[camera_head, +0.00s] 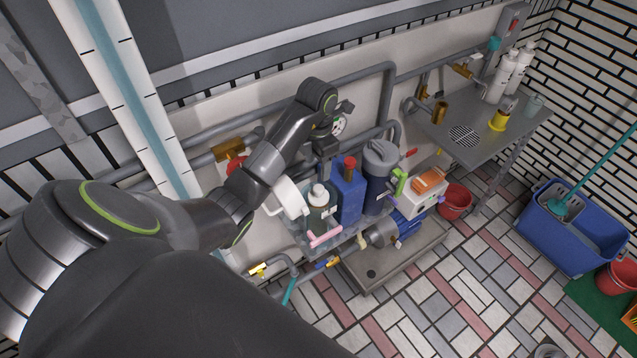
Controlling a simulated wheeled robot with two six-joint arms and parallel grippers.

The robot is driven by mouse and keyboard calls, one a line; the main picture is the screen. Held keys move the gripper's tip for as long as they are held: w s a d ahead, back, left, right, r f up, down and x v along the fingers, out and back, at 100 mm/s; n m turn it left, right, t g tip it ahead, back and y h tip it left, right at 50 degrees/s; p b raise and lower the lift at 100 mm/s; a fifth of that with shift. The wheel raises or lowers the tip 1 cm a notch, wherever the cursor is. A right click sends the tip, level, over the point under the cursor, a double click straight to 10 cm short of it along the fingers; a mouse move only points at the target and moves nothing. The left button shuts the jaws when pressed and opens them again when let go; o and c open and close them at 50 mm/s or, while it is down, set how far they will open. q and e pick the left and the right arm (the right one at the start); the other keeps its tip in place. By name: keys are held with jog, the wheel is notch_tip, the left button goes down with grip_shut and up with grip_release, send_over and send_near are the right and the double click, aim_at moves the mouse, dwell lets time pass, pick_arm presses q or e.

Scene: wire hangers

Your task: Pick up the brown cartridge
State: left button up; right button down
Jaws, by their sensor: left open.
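A small brown-gold cylinder (440,112), which looks like the brown cartridge, stands upright at the left end of the metal sink counter (485,150). My left arm reaches in from the left, and its gripper (328,148) hangs above the bottles by the wall. It is open, left of the brown cylinder and apart from it. Its fingertips are small and partly hidden by the wrist. My right gripper is out of view.
White bottles (510,75) and a yellow item (499,121) share the counter. Pipes run along the wall. A blue mop bucket (565,245) stands right.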

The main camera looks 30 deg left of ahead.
aim_at(319, 188)
pick_arm(q)
jog(key=shift+f+b, duration=2.25)
jog(key=shift+f, duration=0.4)
jog(key=shift+w+f, duration=0.1)
jog(key=shift+f, duration=1.85)
grip_shut()
